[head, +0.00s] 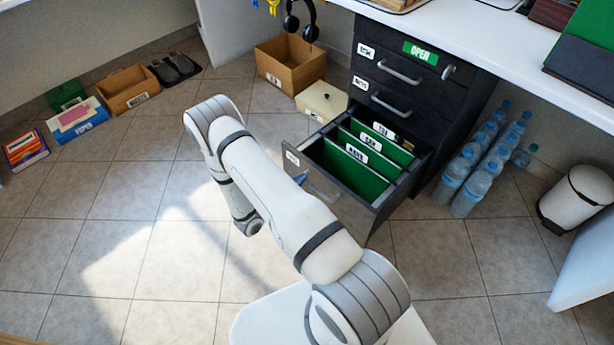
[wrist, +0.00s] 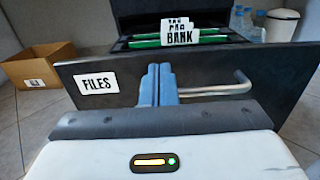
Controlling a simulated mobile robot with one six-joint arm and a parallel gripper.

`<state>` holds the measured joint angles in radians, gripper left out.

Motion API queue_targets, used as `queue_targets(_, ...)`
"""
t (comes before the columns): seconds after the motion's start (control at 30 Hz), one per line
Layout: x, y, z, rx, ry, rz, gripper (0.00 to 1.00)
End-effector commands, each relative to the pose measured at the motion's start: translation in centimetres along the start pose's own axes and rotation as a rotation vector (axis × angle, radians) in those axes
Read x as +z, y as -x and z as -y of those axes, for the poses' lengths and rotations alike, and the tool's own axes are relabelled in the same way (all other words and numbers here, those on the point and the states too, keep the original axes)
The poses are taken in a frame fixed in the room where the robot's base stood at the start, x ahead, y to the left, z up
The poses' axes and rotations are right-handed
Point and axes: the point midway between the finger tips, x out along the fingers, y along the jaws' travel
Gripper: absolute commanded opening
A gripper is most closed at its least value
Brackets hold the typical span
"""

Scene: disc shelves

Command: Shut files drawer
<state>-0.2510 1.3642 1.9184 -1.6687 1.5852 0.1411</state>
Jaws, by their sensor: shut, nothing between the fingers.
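The files drawer (head: 318,190) is the bottom drawer of the dark cabinet (head: 432,100) and stands pulled out in the head view. Green hanging folders with white tabs sit inside it. In the wrist view the drawer front (wrist: 205,70) faces me, with a "FILES" label at left and a metal bar handle (wrist: 225,90) at right. My gripper (wrist: 158,72) is shut and empty, its blue fingers upright in front of the drawer front, by the handle's left end. I cannot tell whether they touch the front.
Two upper drawers are closed. Several water bottles (head: 473,172) stand right of the cabinet, and a white bin (head: 575,197) farther right. A cardboard box (head: 290,64) and a cream box (head: 322,101) stand left of it.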

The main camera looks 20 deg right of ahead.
Motion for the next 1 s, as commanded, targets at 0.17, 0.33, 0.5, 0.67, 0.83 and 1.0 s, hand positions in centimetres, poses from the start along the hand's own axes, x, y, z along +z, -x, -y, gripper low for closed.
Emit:
queue_targets(0.17, -0.2, -2.7, 0.1, -0.003, -0.001, -0.001, 0.0)
queue_targets(0.33, -0.1, -3.8, 0.1, -0.002, 0.001, -0.001, 0.0)
queue_targets(0.5, 0.0, -3.9, 0.1, -0.001, 0.001, -0.001, 0.0)
queue_targets(0.67, 0.0, -3.5, -0.1, 0.001, 0.001, -0.001, 0.0)
queue_targets(0.83, 0.0, -4.0, 0.0, 0.0, 0.001, 0.0, 0.0)
queue_targets(1.0, 0.0, -4.7, -0.4, 0.013, 0.0, 0.0, 0.0)
